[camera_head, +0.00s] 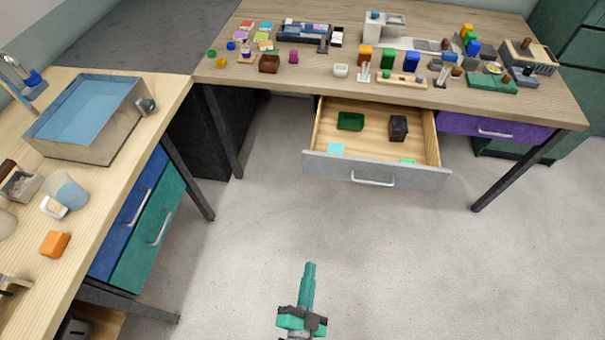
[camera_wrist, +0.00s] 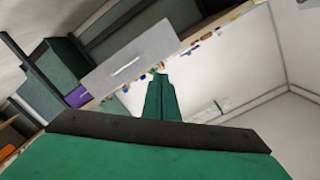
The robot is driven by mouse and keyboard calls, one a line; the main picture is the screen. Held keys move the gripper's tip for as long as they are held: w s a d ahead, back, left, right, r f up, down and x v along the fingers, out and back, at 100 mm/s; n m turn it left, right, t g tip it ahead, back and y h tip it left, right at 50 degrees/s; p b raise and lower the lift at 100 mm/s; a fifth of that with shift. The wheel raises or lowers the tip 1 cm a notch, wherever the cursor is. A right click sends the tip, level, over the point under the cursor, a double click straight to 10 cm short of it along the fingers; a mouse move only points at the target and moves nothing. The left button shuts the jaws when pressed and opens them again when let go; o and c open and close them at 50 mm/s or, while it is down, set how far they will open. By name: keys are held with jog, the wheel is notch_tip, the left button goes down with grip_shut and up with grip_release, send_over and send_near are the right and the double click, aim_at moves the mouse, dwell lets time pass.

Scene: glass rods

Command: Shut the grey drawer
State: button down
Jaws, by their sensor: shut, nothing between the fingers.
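The grey drawer (camera_head: 330,167) is pulled well out from under the far desk, with its bar handle (camera_head: 372,180) on the front. Inside it lie a green box (camera_head: 350,121), a dark block (camera_head: 398,127) and light teal pieces (camera_head: 336,148). My gripper (camera_head: 310,268) is green, shut and empty, over open floor in front of the drawer and apart from it. In the wrist view, the grey drawer front (camera_wrist: 130,58) appears tilted beyond the closed fingers (camera_wrist: 160,80).
The purple drawer (camera_head: 490,130) beside it is shut. The far desk (camera_head: 300,85) carries many small items. A side desk with a sink (camera_head: 85,145), a blue drawer (camera_head: 130,215) and a teal drawer (camera_head: 155,235) stands at left. The floor (camera_head: 400,260) before the grey drawer is clear.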

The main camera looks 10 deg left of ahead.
jog(key=w+a+f+m, duration=0.3)
jog(key=w+m, duration=0.2)
jog(key=w, duration=0.5)
jog(key=m, duration=0.5)
send_near(306, 166)
jog(key=shift+t, duration=0.4)
jog(key=w, duration=0.6)
jog(key=shift+w+f, duration=0.25)
jog(key=shift+f, duration=0.05)
